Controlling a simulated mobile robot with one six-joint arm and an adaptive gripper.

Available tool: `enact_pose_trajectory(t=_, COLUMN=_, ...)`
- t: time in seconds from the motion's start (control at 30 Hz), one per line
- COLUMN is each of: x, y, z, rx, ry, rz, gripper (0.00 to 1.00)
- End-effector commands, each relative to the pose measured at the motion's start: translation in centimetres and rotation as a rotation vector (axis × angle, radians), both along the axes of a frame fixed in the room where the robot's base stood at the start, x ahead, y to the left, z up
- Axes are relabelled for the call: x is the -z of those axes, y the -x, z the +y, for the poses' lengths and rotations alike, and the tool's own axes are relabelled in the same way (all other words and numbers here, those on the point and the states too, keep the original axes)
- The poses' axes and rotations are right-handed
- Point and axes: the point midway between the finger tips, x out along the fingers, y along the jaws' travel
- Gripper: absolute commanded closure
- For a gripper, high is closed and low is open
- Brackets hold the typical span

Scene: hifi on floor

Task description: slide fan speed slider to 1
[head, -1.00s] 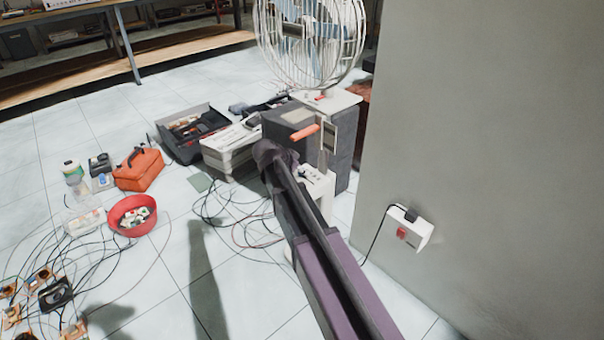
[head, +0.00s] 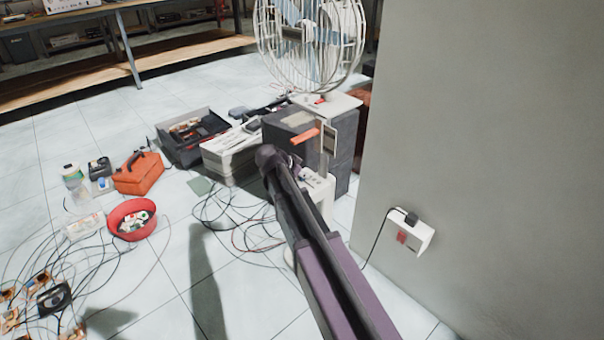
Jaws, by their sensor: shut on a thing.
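A white unit (head: 318,187) with small dark marks on top stands in front of that box, partly behind my arm. My gripper (head: 292,160) is at the far end of my dark arm, small and dark, beside the top of the white unit. It is shut on a small part there, seemingly the fan speed slider. The slider is hidden, and its setting cannot be read. An orange bar (head: 305,135) shows just above my gripper.
A grey wall (head: 480,150) with a white switch box (head: 408,232) closes off the right. Loose cables, a red bowl (head: 132,219), an orange bag (head: 139,174) and an open toolbox (head: 190,138) lie on the left. The floor has clear tiles at lower centre.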

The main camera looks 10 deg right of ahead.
Motion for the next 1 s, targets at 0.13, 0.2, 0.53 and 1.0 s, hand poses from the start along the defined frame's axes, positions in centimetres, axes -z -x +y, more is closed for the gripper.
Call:
enact_pose_trajectory(t=0.13, x=0.01, y=0.28, z=-0.21, rx=0.0, ry=0.0, rz=0.0, gripper=1.0)
enact_pose_trajectory(t=0.2, x=0.01, y=0.25, z=-0.21, rx=0.0, ry=0.0, rz=0.0, gripper=1.0)
enact_pose_trajectory(t=0.53, x=0.01, y=0.25, z=-0.19, rx=0.0, ry=0.0, rz=0.0, gripper=0.49)
enact_pose_trajectory(t=1.0, x=0.01, y=-0.39, z=0.18, rx=0.0, ry=0.0, rz=0.0, gripper=0.49)
